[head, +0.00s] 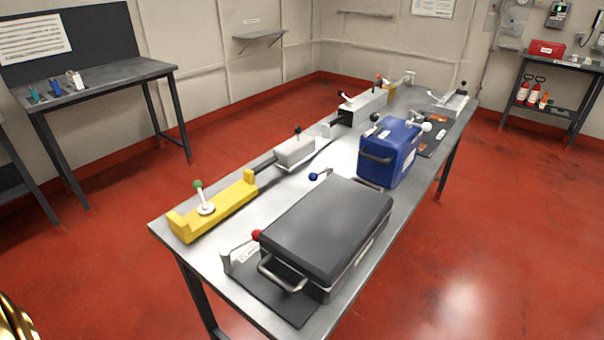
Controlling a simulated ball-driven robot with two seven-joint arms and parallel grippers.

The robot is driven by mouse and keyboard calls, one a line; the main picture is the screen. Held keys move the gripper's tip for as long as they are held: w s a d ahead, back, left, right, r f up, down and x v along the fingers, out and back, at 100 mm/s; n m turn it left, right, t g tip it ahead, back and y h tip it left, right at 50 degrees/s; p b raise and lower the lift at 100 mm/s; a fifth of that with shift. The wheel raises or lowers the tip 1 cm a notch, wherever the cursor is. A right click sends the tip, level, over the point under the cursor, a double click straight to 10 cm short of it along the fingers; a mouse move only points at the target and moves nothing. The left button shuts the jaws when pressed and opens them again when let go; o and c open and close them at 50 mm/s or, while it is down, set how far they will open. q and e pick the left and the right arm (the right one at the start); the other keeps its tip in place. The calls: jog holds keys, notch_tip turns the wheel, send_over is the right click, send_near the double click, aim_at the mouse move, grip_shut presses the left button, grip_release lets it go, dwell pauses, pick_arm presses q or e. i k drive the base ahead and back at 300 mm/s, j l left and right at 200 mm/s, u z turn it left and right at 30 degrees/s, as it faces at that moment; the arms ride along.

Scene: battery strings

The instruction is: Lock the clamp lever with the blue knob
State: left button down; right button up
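The blue knob (313,176) is a small ball on the end of a short pale lever (323,173). It sits on the long metal table, just behind the large dark grey case (328,228) and left of the blue case (389,152). The lever lies low, with the knob at its left end. Its base is partly hidden behind the dark case, and I cannot tell whether the clamp is locked. Neither of my grippers shows in the head view.
A red-knobbed lever (257,236) stands at the dark case's near left corner. A yellow block with a green-knobbed lever (197,185) is on the table's left side. A grey box (294,152) stands behind it. Bare tabletop (277,189) lies left of the dark case.

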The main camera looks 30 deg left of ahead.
aim_at(312, 176)
jog(key=i+l+u, duration=0.85)
jog(key=l, duration=0.1)
